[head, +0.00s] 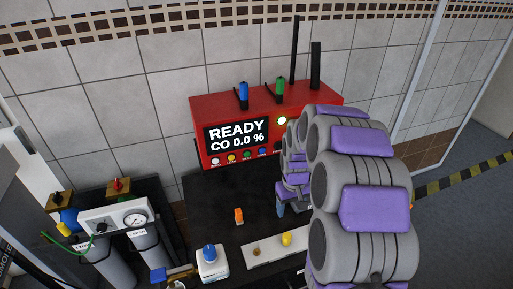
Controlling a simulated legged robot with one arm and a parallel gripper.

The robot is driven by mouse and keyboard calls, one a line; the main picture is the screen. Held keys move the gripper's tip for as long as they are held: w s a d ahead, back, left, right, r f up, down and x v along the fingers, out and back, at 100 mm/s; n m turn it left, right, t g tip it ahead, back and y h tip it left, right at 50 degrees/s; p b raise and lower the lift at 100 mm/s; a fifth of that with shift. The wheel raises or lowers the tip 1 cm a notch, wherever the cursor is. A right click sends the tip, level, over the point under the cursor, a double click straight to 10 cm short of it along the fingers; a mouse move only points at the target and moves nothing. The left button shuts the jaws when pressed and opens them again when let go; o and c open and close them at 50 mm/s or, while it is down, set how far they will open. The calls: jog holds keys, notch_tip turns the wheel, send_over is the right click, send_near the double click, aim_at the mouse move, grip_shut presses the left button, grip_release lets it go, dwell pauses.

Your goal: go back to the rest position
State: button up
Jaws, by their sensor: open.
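My arm, grey with purple pads, rises from the bottom right, bends over and reaches down to the black table (205,195). My gripper (284,207) is at its lower end, open, small and partly hidden by the arm. It is over the table, right of a small orange piece (239,216) and behind a white plate (268,250) with a yellow knob (286,239). I cannot tell whether it touches anything. The red box (200,125) behind it shows "READY CO 0.0 %". A blue plug (244,91) and a green plug (280,86) stand on top of the box.
A white block with a blue button (210,264) stands at the table's front. Left are a gauge panel (113,215) and cylinders (108,262). A tiled wall (130,85) closes the back. Open floor (465,220) and a yellow-black strip (455,184) lie right.

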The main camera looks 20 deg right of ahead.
jog(key=s+a+r, duration=0.5)
jog(key=s, duration=0.3)
jog(key=s+a+r, duration=0.5)
jog(key=s+r, duration=0.1)
jog(key=s, duration=0.2)
jog(key=s+a+r, duration=0.1)
jog(key=s, duration=0.7)
jog(key=s+a+g+b, duration=0.1)
jog(key=s+a, duration=0.1)
jog(key=s, duration=0.5)
jog(key=shift+s+a+r+g, duration=0.25)
jog(key=shift+s+r+g, duration=0.05)
jog(key=shift+s+r, duration=0.05)
jog(key=shift+c, duration=0.3)
